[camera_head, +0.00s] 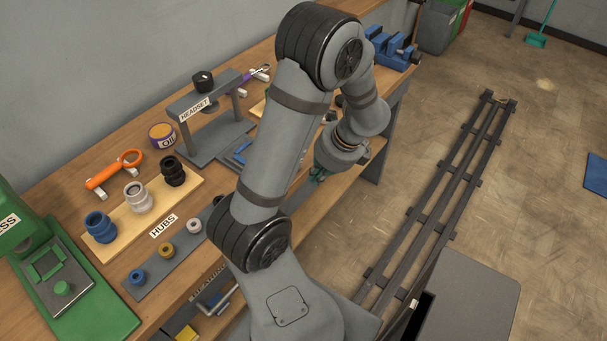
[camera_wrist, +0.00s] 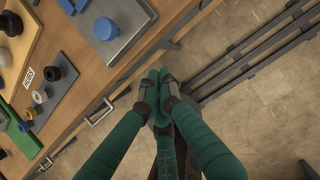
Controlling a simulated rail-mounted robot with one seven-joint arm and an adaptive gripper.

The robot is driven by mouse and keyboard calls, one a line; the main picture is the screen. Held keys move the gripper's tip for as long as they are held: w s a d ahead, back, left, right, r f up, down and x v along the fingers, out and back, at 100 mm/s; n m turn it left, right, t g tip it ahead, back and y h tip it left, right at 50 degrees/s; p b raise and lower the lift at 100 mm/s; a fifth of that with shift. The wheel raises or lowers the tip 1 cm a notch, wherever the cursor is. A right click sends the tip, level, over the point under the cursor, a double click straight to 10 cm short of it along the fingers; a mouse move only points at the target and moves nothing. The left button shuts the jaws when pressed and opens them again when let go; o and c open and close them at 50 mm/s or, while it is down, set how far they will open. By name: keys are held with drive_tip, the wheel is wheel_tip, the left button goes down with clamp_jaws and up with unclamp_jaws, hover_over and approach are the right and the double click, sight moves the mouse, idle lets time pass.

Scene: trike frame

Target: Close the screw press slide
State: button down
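The green screw press (camera_head: 12,222) stands at the far left of the bench in the head view, cut off by the picture edge. Its slide (camera_head: 48,268), a grey plate with a green frame and a green knob (camera_head: 62,288), sticks out over the green base (camera_head: 100,318). My gripper (camera_wrist: 158,80) has green fingers whose tips come together in the wrist view, with nothing seen between them. In the head view my gripper (camera_head: 319,174) is partly hidden by my arm, beyond the bench's front edge and far to the right of the press.
The bench holds a hubs board (camera_head: 150,207) with several hubs, a bearing strip (camera_head: 181,248), an orange tool (camera_head: 114,174), an oil tin (camera_head: 162,135) and the headset stand (camera_head: 205,101). A blue vise (camera_head: 393,47) is at the far end. Floor rails (camera_head: 440,200) run alongside.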

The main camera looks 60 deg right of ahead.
drive_tip(key=shift+w+d+f+p, duration=0.1)
drive_tip(key=shift+w+f+p, duration=0.1)
drive_tip(key=shift+w+f, duration=0.45)
drive_tip(key=shift+w+d+f+p, duration=0.1)
drive_tip(key=shift+w+f+p, duration=0.1)
drive_tip(key=shift+w, duration=0.9)
drive_tip(key=shift+w+d+f+p, duration=0.1)
drive_tip(key=shift+w+f+p, duration=0.1)
drive_tip(key=shift+w+f, duration=0.45)
drive_tip(key=shift+w+r, duration=0.2)
